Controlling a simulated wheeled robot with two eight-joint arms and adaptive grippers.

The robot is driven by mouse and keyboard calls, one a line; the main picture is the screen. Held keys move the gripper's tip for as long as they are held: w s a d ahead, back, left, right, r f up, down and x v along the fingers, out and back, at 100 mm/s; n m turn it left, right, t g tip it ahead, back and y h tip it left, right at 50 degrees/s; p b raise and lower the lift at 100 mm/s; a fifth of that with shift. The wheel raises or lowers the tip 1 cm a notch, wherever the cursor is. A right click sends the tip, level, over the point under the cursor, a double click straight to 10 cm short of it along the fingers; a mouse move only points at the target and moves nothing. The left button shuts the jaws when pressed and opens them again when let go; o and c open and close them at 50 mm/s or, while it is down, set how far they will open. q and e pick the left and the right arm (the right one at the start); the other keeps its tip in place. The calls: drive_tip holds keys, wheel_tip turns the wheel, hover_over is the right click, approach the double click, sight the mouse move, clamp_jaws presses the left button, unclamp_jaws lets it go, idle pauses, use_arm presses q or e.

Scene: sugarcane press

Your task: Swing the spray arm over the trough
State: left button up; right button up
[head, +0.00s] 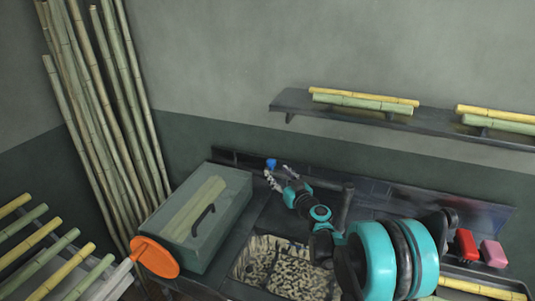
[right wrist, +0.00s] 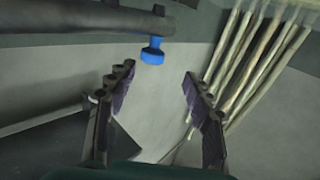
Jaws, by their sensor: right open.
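The spray arm shows as a grey pipe (right wrist: 85,27) with a blue nozzle (right wrist: 152,53) at its end in the right wrist view. In the head view the blue nozzle (head: 271,163) is near the back wall, behind the trough (head: 268,268), which has a mottled inside. My right gripper (head: 278,174) is open, its fingertips close to the nozzle. In the right wrist view, nothing is between the fingers (right wrist: 157,76), and the nozzle is just beyond them. My right arm hides part of the pipe and the trough's right side. My left gripper is not in view.
A green-grey box (head: 228,228) with a handle stands left of the trough, with an orange disc (head: 155,257) at its front. Bamboo-like canes (head: 105,100) lean in the left corner. A wall shelf (head: 290,103) holds more canes. Red (head: 466,243) and pink (head: 493,253) blocks sit at right.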

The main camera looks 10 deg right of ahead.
sight(273, 165)
drive_tip(key=shift+w+d+f, duration=0.1)
drive_tip(key=shift+w+d, duration=0.25)
drive_tip(key=shift+w, duration=0.05)
drive_tip(key=shift+w+h, duration=0.3)
drive_tip(key=w, duration=0.2)
drive_tip(key=w+b, duration=0.1)
drive_tip(key=w, duration=0.1)
drive_tip(key=w+a, duration=0.1)
drive_tip(key=w, duration=0.1)
drive_tip(key=shift+b, duration=0.4)
drive_tip(key=shift+w+a, duration=0.1)
drive_tip(key=shift+w, duration=0.35)
clamp_jaws()
